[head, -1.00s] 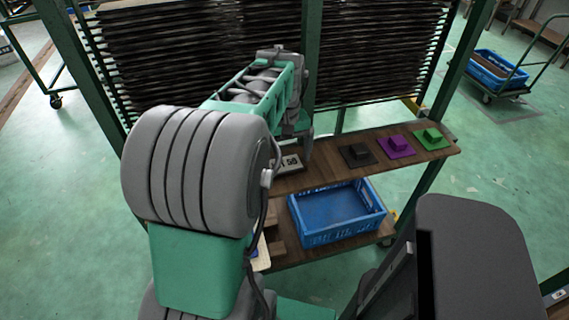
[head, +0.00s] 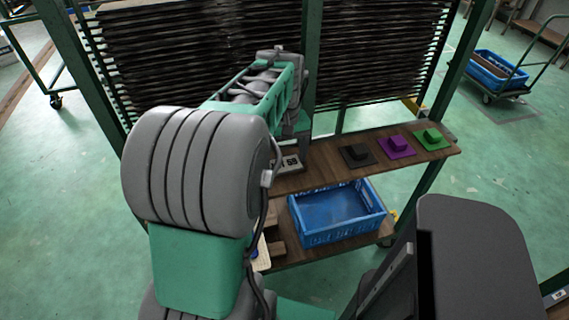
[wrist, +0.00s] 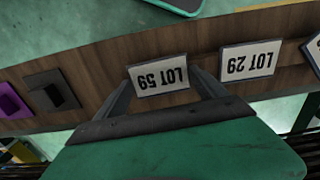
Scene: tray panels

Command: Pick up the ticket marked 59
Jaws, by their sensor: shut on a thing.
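The ticket marked LOT 59 (wrist: 160,78) is a pale card with black print and a dark edge. It appears upside down in the wrist view. My gripper (wrist: 162,84) is shut on it, with one finger at each side edge. The ticket is close to the wooden shelf; I cannot tell whether it still touches it. In the head view the ticket (head: 290,163) shows just right of my arm, partly hidden. My fingers are mostly hidden there.
A ticket marked LOT 29 (wrist: 248,61) stands close beside my right finger, with another card (wrist: 314,50) beyond it. A blue crate (head: 341,239) is below.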

